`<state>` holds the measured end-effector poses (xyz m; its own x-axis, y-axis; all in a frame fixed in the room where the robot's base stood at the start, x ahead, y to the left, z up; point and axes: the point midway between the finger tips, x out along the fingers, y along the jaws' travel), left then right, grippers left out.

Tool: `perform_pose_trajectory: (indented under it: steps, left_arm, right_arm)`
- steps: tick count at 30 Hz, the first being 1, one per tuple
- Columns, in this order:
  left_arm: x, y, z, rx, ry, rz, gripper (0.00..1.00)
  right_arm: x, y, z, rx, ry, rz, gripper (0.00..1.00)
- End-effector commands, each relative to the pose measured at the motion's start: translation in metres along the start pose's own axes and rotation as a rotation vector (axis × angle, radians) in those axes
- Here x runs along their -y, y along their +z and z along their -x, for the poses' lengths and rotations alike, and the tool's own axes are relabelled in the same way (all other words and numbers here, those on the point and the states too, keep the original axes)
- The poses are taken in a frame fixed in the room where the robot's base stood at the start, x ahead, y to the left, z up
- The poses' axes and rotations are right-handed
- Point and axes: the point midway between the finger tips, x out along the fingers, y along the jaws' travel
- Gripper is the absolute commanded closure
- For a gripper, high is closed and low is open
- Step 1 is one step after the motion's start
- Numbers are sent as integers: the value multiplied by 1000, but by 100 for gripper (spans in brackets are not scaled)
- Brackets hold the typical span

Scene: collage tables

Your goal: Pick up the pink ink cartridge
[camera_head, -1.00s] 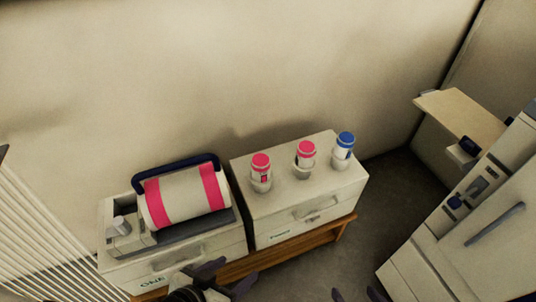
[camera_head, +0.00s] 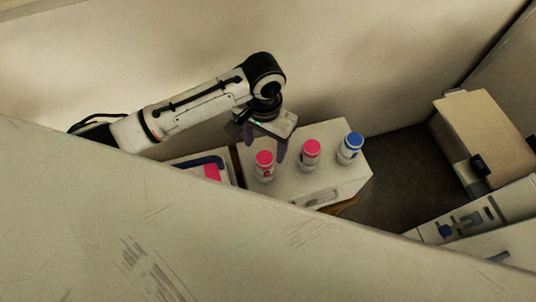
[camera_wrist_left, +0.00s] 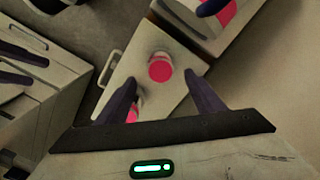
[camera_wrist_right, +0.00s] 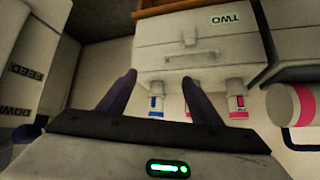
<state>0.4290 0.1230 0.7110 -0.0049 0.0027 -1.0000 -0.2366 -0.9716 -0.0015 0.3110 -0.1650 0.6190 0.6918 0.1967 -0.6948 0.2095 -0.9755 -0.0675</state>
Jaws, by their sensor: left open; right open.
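Two white cartridges with pink caps stand upright on a pale cabinet: the left one (camera_head: 264,166) and the middle one (camera_head: 310,155). My left gripper (camera_head: 263,146) is open and empty, pointing down over the left one. In the left wrist view one pink cap (camera_wrist_left: 160,67) appears between the fingers; another pink cartridge (camera_wrist_left: 133,113) is partly hidden behind a finger. My right gripper (camera_wrist_right: 159,78) is open and empty, facing the cabinet front. Its view shows two pink cartridges (camera_wrist_right: 237,105), the other (camera_wrist_right: 188,113) partly behind a finger.
A blue-capped cartridge (camera_head: 350,148) stands at the right of the cabinet top (camera_head: 325,185). A machine with a pink-banded roll (camera_wrist_right: 292,105) is beside it. A large pale surface hides the lower head view. A wall is close behind; a pale machine (camera_head: 485,220) stands right.

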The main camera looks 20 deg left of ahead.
Motion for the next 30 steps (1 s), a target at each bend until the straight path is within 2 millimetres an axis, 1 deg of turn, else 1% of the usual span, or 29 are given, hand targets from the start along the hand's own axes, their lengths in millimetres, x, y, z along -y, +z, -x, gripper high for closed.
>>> perform_pose_trajectory:
  steps: [1,3,7,11,15,19,23,29,30]
  left_arm:
    - [1,2,-12,6,-2,1,38]
    - [0,1,-23,4,-2,-1,38]
    - [0,0,-36,1,0,-1,38]
    - [0,-1,-45,0,1,-1,38]
    - [2,-5,-67,1,0,-1,38]
    - [2,-6,-84,0,1,-3,38]
    - [2,-6,-91,-3,2,-3,38]
    - [2,-6,-90,-3,2,-3,38]
    - [2,-6,-90,-3,2,-3,43]
  right_arm:
    - [0,4,-2,4,-1,0,41]
    - [1,9,-3,12,-2,0,41]
    - [5,18,-2,32,-9,-2,41]
    - [8,20,-2,33,-14,-1,41]
    - [9,20,-5,27,-17,0,41]
    - [10,18,-6,20,-17,2,41]
    - [10,14,-6,13,-17,3,41]
    - [10,12,-6,10,-17,3,41]
    - [10,12,-7,10,-17,3,41]
